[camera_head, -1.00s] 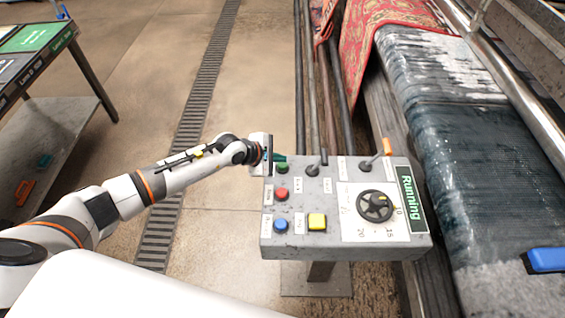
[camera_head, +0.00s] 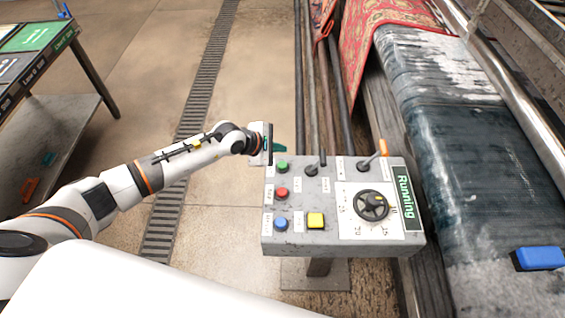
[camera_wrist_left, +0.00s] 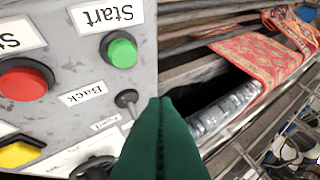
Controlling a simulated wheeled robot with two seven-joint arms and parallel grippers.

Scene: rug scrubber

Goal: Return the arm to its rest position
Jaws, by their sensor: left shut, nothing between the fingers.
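My left gripper (camera_head: 279,148) is shut and empty. In the head view it is just above and behind the top left corner of the grey control panel (camera_head: 300,238), near the green button (camera_head: 282,167). In the left wrist view its green fingers (camera_wrist_left: 160,145) are closed together. The green Start button (camera_wrist_left: 121,52) shows apart from the fingers there, up and to the left of them. My left arm (camera_head: 150,178) reaches in from the left. My right gripper is not in view.
The panel carries a red button (camera_head: 281,194), a blue button (camera_head: 281,224), a yellow button (camera_head: 316,221), levers, a black dial (camera_head: 372,205) and a "Running" display (camera_head: 404,203). The scrubbing machine (camera_head: 440,140) with a red rug (camera_head: 370,40) stands right. Open floor lies left of the panel.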

